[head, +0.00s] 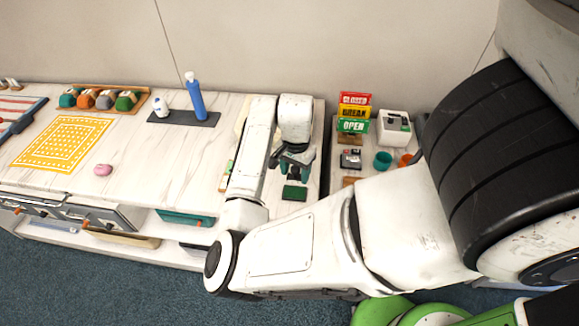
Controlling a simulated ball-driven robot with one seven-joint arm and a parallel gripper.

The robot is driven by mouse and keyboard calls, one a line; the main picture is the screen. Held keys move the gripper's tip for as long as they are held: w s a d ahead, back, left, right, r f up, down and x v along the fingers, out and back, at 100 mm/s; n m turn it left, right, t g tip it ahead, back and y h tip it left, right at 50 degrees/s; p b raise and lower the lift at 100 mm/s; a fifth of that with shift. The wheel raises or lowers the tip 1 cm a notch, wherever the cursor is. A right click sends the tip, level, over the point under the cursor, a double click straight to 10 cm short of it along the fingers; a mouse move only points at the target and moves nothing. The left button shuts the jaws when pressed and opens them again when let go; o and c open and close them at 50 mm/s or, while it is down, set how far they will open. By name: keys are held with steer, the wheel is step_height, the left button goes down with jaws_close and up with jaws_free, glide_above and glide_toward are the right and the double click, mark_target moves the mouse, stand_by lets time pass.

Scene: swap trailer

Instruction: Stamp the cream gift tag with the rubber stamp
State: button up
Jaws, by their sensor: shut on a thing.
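My gripper (291,166) points down over the right part of the marble-topped counter. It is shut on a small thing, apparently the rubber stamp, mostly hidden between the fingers. A dark green rectangular block or pad (294,193) shows just below the fingers; I cannot tell whether it touches the held thing. A cream edge (241,116) shows left of my upper arm link and may be part of the cream gift tag; my arm covers the rest, so I cannot be sure.
A blue bottle (196,97) and a white bottle (160,106) stand on a dark tray at the back. A pink oval (103,170) and a yellow patterned cloth (62,143) lie left. Stacked signs (353,112) stand right. Drawers (105,217) stick out in front.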

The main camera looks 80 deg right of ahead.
steer(key=shift+f, duration=0.7)
steer(key=shift+f+b, duration=1.5)
steer(key=shift+f, duration=0.45)
steer(key=shift+f, duration=0.55)
steer(key=shift+r, duration=0.1)
steer(key=shift+r+p, duration=1.6)
steer(key=shift+r, duration=1.85)
